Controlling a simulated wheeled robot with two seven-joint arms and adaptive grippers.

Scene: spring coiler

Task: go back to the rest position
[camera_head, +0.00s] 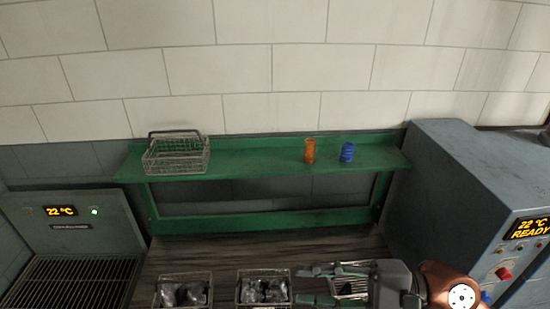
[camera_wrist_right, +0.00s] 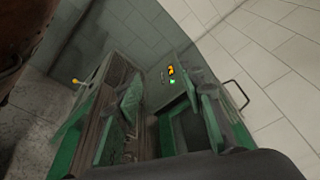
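My right gripper (camera_head: 312,285) reaches in from the lower right of the head view, its fingers pointing left. The fingers are apart with nothing between the tips, above the wooden worktop near the front. In the right wrist view the gripper (camera_wrist_right: 160,115) also shows two separated fingers and no held object. My left gripper is not in view.
Wire baskets with clear and dark contents (camera_head: 183,290) (camera_head: 263,288) stand on the worktop beside my gripper. A green shelf (camera_head: 250,160) holds an empty wire basket (camera_head: 176,154), an orange spring (camera_head: 310,151) and a blue spring (camera_head: 347,153). Grey machines (camera_head: 455,190) (camera_head: 75,225) flank it.

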